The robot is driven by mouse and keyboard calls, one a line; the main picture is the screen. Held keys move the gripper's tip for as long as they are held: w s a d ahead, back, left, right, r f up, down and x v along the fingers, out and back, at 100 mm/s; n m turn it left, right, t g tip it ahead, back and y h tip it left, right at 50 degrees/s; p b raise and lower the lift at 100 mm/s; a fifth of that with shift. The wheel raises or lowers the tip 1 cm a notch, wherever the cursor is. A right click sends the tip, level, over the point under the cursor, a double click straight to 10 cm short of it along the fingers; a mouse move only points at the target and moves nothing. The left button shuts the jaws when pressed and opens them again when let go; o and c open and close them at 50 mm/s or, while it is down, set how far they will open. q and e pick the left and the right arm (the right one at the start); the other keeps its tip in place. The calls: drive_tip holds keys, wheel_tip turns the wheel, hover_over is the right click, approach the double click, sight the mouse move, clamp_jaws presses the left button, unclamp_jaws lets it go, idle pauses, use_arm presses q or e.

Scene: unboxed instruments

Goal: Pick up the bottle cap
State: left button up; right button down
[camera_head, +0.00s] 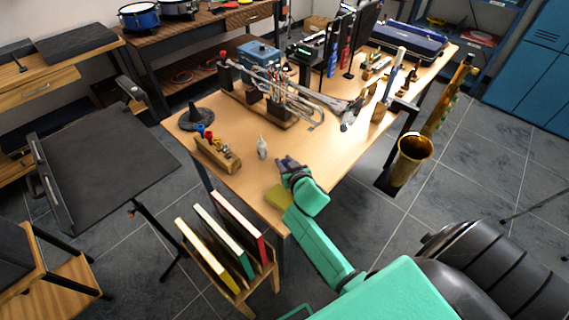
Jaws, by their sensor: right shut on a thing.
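My right gripper (287,161) is low over the front part of the wooden table, its dark fingers pointing toward the back left. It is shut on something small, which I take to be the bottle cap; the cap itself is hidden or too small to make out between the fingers. A small white bottle (262,148) stands upright on the table just left of the fingertips, apart from them. My left gripper is not in view.
A wooden holder with coloured-top pieces (218,154) is left of the bottle. A yellow cloth (278,196) lies by the front corner. A trumpet (290,98) and cases are farther back.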

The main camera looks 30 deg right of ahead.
wheel_tip(320, 180, up, 20)
drive_tip(key=p, duration=0.3)
wheel_tip(320, 180, up, 4)
drive_tip(key=p, duration=0.5)
hover_over(285, 161)
drive_tip(key=shift+a+b, duration=0.1)
drive_tip(key=shift+b, duration=0.2)
